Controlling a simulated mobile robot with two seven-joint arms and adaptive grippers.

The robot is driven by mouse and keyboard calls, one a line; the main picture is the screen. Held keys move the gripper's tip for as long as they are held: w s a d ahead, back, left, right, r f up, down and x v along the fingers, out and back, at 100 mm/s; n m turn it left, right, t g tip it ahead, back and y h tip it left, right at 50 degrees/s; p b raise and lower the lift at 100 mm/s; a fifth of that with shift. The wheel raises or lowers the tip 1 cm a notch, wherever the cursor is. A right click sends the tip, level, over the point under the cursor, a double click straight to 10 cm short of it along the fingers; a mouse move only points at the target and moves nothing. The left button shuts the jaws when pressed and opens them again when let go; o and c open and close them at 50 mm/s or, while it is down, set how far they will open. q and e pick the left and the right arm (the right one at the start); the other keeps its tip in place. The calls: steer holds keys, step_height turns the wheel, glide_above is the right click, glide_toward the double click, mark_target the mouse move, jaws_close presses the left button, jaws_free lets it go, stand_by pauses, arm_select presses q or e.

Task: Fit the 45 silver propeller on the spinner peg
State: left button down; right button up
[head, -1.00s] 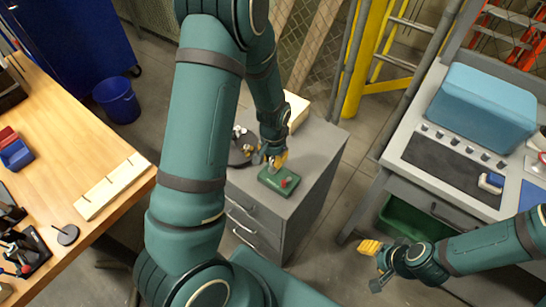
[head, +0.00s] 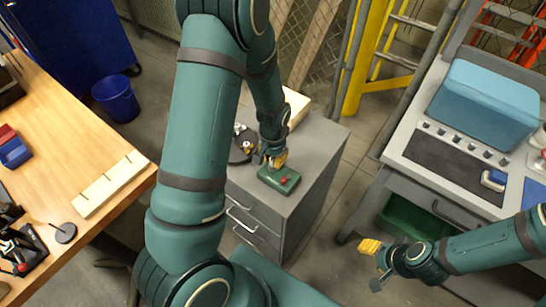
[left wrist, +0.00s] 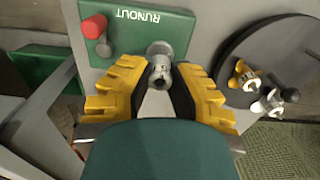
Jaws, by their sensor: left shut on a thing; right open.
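My left gripper (left wrist: 158,85) is shut on a small silver piece (left wrist: 160,64), which looks like the silver propeller. The number on it cannot be read. The piece is at the edge of the green RUNOUT block (left wrist: 138,42), and I cannot tell whether it touches the block or a peg. The block has a red knob (left wrist: 94,26) and a short grey post (left wrist: 104,47). Any peg under the held piece is hidden. In the head view, the left gripper (head: 277,159) is at the far edge of the green block (head: 279,180). My right gripper (head: 371,257) is open and empty, away from the cabinet.
The block sits on a grey drawer cabinet (head: 312,160). A dark round tray (left wrist: 262,60) beside the gripper holds several small brass and silver propellers (left wrist: 268,102). A wooden bench (head: 90,130) stands left and a grey workbench (head: 400,160) right.

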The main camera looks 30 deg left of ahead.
arm_select(q)
steer(key=shift+f+b, duration=0.45)
steer(key=shift+f, duration=0.25)
stand_by(0.3)
steer(key=c, duration=0.9)
jaws_free()
steer(key=shift+r, duration=0.1)
step_height(320, 180, up, 16)
steer(key=p, duration=0.3)
stand_by(0.4)
